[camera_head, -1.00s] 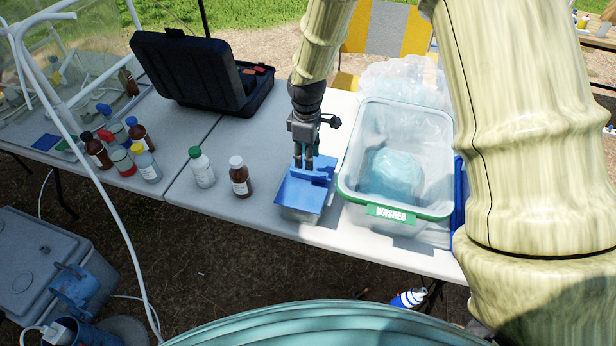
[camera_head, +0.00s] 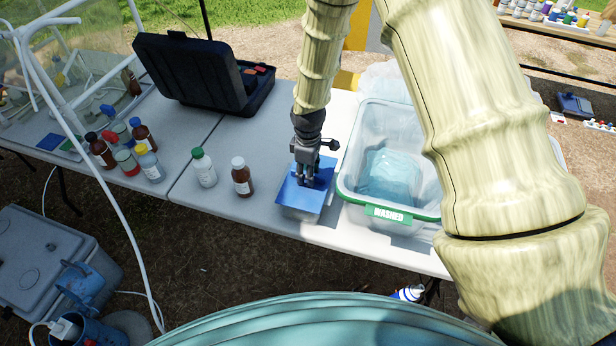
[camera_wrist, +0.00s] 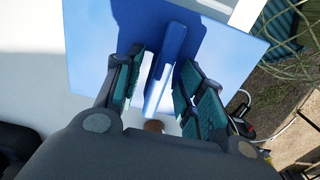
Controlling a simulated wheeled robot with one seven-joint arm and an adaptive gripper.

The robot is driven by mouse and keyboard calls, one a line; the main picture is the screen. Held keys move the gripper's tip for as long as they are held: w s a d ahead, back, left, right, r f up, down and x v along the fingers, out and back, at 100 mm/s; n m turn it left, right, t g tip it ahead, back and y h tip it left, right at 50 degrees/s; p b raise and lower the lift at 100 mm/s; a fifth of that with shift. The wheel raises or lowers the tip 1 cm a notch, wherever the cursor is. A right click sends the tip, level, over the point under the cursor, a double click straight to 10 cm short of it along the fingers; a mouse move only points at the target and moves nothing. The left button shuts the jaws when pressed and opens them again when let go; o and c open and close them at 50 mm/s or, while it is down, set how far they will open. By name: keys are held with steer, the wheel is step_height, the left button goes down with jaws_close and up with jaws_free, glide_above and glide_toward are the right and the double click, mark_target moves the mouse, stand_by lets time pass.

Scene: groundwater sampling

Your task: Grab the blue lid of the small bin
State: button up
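The blue lid (camera_head: 290,193) lies on the small bin (camera_head: 300,214) near the table's front edge, left of the large bin. A raised blue handle (camera_wrist: 166,68) stands up from the lid in the wrist view. My gripper (camera_head: 312,182) is down over the lid from above. In the wrist view my gripper (camera_wrist: 162,72) has its fingers apart, one on each side of the handle, with gaps between handle and fingers. The fingers partly hide the lid. Whether the fingertips touch the lid's top cannot be told.
The large clear bin labelled WASHED (camera_head: 388,213) stands close on the right. A brown bottle (camera_head: 241,180) and a white bottle with a green cap (camera_head: 203,170) stand to the left. An open black case (camera_head: 190,75) is at the back left.

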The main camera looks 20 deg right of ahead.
jaws_close()
stand_by(0.5)
